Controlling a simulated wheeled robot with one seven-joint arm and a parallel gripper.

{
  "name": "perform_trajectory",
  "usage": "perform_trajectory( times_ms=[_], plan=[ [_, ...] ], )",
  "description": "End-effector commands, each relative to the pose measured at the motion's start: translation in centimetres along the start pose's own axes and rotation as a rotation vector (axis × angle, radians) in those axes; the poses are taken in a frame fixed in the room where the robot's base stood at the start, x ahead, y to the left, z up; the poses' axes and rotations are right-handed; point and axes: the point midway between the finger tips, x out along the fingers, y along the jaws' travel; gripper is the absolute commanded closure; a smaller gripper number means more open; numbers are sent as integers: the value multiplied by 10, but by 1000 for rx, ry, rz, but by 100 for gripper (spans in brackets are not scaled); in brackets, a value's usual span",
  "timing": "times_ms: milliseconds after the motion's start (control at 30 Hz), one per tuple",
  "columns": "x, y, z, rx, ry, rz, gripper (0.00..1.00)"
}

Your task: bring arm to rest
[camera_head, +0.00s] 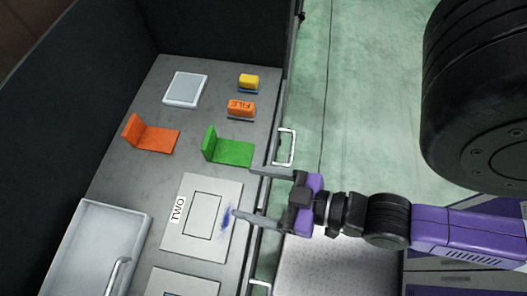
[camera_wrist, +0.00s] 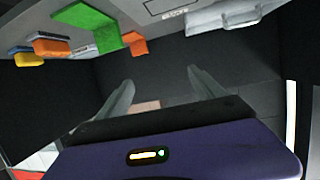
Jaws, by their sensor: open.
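My gripper (camera_head: 252,194) is open and empty, with its two grey fingers spread apart. In the head view it reaches in from the right on the purple arm, over the right edge of the grey work surface (camera_head: 140,90). Its fingers point left, near the green bracket and the plate labelled TWO. In the wrist view my gripper's fingers (camera_wrist: 163,92) stand apart against a dark background with nothing between them.
An orange bracket (camera_head: 150,136), green bracket (camera_head: 226,148), orange block (camera_head: 241,108), yellow block (camera_head: 248,81) and grey tray (camera_head: 185,89) sit on the surface. The TWO plate (camera_head: 230,190) has a blue mark.

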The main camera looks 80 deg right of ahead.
Motion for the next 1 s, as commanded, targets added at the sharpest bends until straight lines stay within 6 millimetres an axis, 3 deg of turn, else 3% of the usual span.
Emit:
perform_trajectory(
  times_ms=[100, 233, 1000],
  plan=[
    [-24, 8, -9, -21, 15, -32, 22],
    [-33, 12, -15, -30, 27, -49, 22],
    [-34, 12, -16, -28, 28, -50, 22]
  ],
)
